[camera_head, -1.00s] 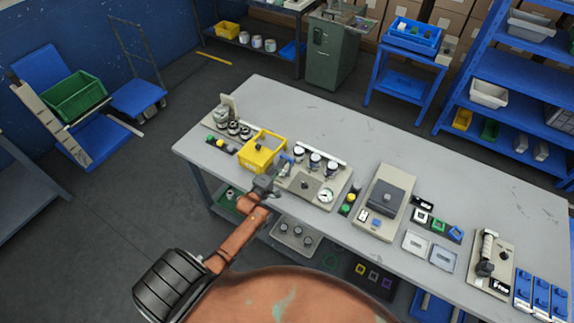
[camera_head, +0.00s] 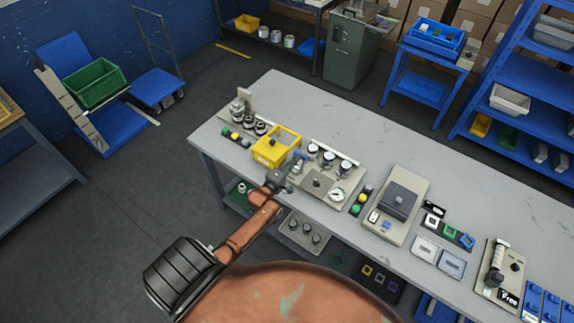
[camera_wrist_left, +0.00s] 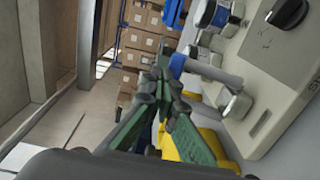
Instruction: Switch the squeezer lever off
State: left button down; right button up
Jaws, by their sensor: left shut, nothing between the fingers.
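A grey panel (camera_head: 317,184) on the bench carries dark-capped knobs, a gauge (camera_head: 336,195) and a blue-handled lever (camera_head: 297,160) at its left end. In the left wrist view the blue lever (camera_wrist_left: 220,77) sticks out from the panel, just right of my fingertips. My left gripper (camera_head: 284,180) is at the bench's front edge, close to this lever. It is shut and empty; its green fingers meet at the tips (camera_wrist_left: 164,78) in the left wrist view. I cannot tell whether the fingertips touch the lever. My right gripper is not in view.
A yellow bin (camera_head: 270,156) stands just left of the lever, close to my gripper. Green and yellow buttons (camera_head: 358,201) and a dark-topped scale-like unit (camera_head: 397,200) are to the right. The bench (camera_head: 355,120) is clear along its back.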

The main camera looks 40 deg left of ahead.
pick_arm(q)
jog(key=s+r, duration=0.5)
jog(key=s, duration=0.7)
jog(key=shift+d+p, duration=0.3)
jog(key=shift+p, duration=0.15)
jog(key=shift+s, duration=0.1)
